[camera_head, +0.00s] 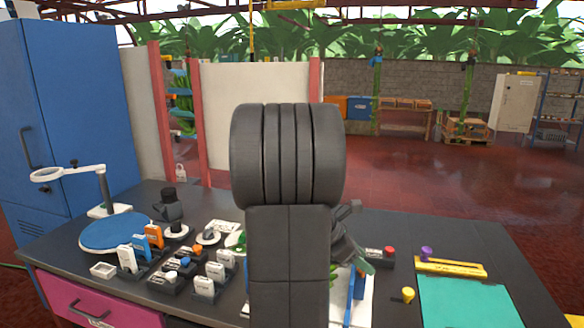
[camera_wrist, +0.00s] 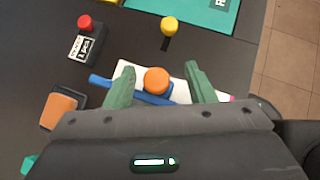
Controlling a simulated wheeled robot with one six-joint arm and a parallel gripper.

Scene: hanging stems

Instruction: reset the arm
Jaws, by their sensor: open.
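My arm stands upright in the middle of the head view and hides part of the bench behind it. My gripper (camera_wrist: 160,68) shows in the wrist view with its two green fingers apart and nothing held between them. An orange round knob (camera_wrist: 157,80) on a blue bar shows between the fingers, over a white board (camera_wrist: 181,92). I cannot tell how far below the fingers it is. In the head view, part of the gripper shows just right of my arm, low over the dark bench (camera_head: 398,232).
A red-button block (camera_head: 380,257), a yellow knob (camera_head: 407,295), a yellow bar (camera_head: 450,267) and a green mat (camera_head: 470,302) lie on the right. Several small labelled blocks, a blue round plate (camera_head: 112,235) and a ring-topped stand (camera_head: 103,190) are on the left. Open floor lies beyond.

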